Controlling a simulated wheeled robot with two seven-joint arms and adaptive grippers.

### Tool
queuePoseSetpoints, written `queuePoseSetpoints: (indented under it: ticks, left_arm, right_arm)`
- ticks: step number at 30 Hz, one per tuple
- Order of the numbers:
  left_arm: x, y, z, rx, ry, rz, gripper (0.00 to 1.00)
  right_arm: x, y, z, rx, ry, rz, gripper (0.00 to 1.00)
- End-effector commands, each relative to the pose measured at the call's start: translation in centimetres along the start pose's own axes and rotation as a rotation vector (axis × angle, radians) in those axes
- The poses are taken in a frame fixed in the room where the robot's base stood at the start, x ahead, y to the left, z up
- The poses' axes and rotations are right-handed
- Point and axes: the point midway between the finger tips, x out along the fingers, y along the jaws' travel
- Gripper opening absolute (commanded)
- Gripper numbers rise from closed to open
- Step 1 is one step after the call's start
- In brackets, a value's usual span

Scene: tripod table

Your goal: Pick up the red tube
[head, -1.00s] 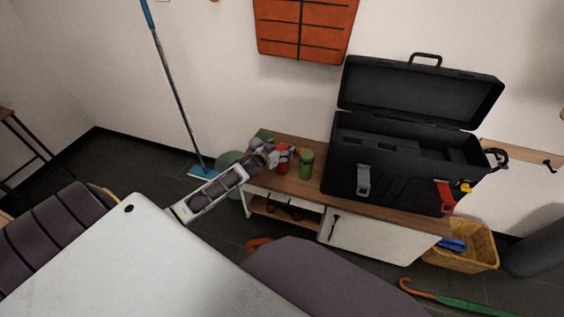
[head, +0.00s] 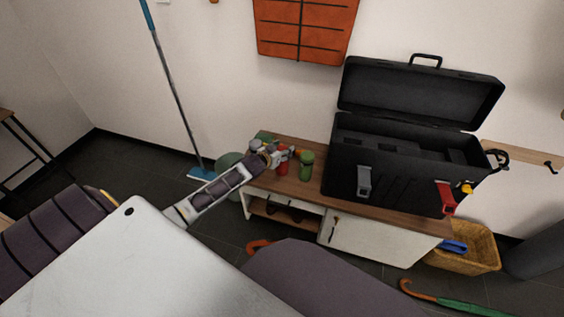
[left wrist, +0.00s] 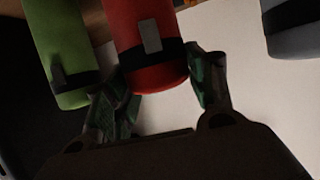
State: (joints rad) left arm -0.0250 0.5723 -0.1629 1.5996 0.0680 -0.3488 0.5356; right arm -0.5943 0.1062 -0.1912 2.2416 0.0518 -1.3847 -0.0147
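The red tube (head: 282,168) stands on the wooden tabletop, just left of a green tube (head: 306,165). In the left wrist view the red tube (left wrist: 150,45) lies between my two fingers, with a dark band near its end. My left gripper (head: 284,152) reaches in from the left at the red tube's upper part and partly hides it. In the left wrist view the fingers of this gripper (left wrist: 163,80) are spread, one on each side of the tube; firm contact does not show. The green tube (left wrist: 62,50) is left of them there. My right gripper is not in view.
A large open black toolbox (head: 385,175) takes up the table's right part. A grey rounded object (left wrist: 290,28) is at the upper right of the left wrist view. A wicker basket (head: 480,255) stands on the floor to the right. A mop (head: 175,85) leans on the wall.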

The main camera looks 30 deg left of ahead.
Motion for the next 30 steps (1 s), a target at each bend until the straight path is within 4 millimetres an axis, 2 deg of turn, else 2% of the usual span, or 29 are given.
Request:
queuePoseSetpoints:
  ticks: [2, 11, 22, 30]
  left_arm:
    - [0.0, 0.0, 0.0, 0.000, 0.000, 0.000, 0.40]
    - [0.0, 0.0, 0.0, 0.000, 0.000, 0.000, 0.01]
    - [-0.1, 0.0, -0.4, 0.000, 0.002, 0.000, 0.00]
    - [-1.0, 0.0, -2.6, 0.001, 0.003, 0.000, 0.00]
  right_arm:
    - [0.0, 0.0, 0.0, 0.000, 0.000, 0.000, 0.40]
    - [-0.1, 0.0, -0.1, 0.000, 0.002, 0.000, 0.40]
    - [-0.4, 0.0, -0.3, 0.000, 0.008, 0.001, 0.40]
    - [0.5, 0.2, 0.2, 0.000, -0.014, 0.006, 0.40]
